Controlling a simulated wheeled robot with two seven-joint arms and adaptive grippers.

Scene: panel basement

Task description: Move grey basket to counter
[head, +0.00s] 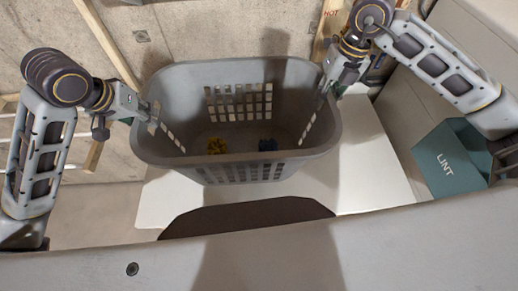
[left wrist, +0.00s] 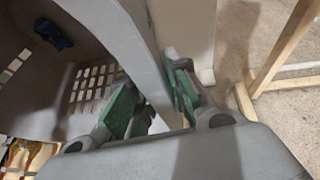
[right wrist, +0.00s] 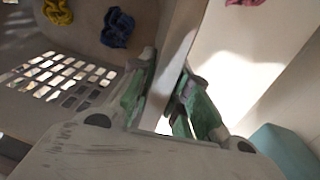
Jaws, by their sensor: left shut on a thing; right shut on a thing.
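The grey basket (head: 240,164) is upright in the middle of the head view, with slotted walls. A yellow cloth (head: 216,146) and a dark blue cloth (head: 267,145) lie inside it. My left gripper (head: 150,116) is shut on the basket's left rim; in the left wrist view its green-padded fingers (left wrist: 155,92) straddle the rim. My right gripper (head: 328,84) is shut on the right rim; its fingers (right wrist: 162,98) straddle the wall in the right wrist view. A white surface (head: 380,175) shows below the basket. I cannot tell whether the basket touches it.
A teal box marked LINT (head: 450,165) stands at the right, near a light machine or cabinet side. A pink cloth (right wrist: 245,2) shows at the top of the right wrist view. Wooden framing (head: 105,40) and a bare concrete wall are behind.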

